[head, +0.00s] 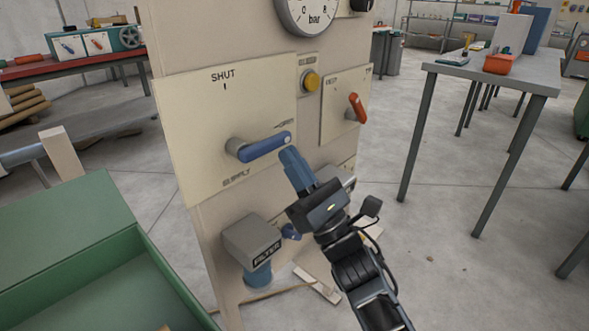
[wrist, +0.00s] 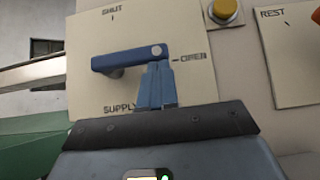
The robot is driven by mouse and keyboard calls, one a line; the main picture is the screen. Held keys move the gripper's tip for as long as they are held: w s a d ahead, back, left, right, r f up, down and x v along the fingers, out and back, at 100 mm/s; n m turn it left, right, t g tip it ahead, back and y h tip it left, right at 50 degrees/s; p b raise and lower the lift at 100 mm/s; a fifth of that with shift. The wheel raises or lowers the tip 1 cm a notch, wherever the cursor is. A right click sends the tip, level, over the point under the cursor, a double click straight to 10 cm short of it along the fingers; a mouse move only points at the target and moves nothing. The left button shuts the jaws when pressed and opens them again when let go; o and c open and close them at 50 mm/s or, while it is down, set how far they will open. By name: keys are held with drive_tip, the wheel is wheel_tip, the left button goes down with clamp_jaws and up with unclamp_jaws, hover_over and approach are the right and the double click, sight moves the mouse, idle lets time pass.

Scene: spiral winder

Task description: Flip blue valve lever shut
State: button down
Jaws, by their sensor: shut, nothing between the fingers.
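The blue valve lever (head: 264,147) sits on a cream plate (head: 222,108) marked SHUT at the top, OPEN at the right and SUPPLY below. The lever points right, towards the OPEN mark, tilted slightly up in the head view. In the wrist view the lever (wrist: 130,59) lies nearly level, its round end at the right. My gripper (head: 291,155) is shut and empty, its fingertips close below the lever's free end. In the wrist view my gripper (wrist: 155,66) overlaps the view just under that end; I cannot tell whether it touches.
A yellow button (head: 311,81) and an orange lever (head: 357,107) on the REST plate are to the right. A gauge (head: 312,12) is above. A grey filter box (head: 252,241) juts out below. A green bin (head: 90,255) stands at lower left.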

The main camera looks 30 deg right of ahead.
drive_tip(key=shift+n, duration=0.3)
drive_tip(key=r+n+g+y+b, duration=0.1)
drive_tip(key=n+g+y, duration=0.1)
drive_tip(key=n+y, duration=0.1)
drive_tip(key=r+n+g+y+b, duration=0.1)
drive_tip(key=n+g+y, duration=0.1)
drive_tip(key=n, duration=0.2)
drive_tip(key=d+r+n+g+y+b, duration=0.1)
drive_tip(key=n+g+y, duration=0.1)
drive_tip(key=n+y, duration=0.1)
drive_tip(key=shift+w+d+r+n+y+b, duration=0.1)
drive_tip(key=shift+w+r+n+y+b, duration=0.05)
drive_tip(key=shift+n+y+b, duration=0.2)
wheel_tip(320, 180, up, 8)
drive_tip(key=n+g+b, duration=0.8)
drive_tip(key=n+g, duration=0.3)
drive_tip(key=n, duration=0.4)
hover_over(290, 135)
drive_tip(key=s+a, duration=0.2)
drive_tip(key=a, duration=0.1)
drive_tip(key=shift+s+a+n+g+h+b, duration=0.3)
drive_tip(key=shift+n+h+b, duration=0.2)
drive_tip(key=shift+h, duration=0.25)
drive_tip(key=shift+a, duration=0.1)
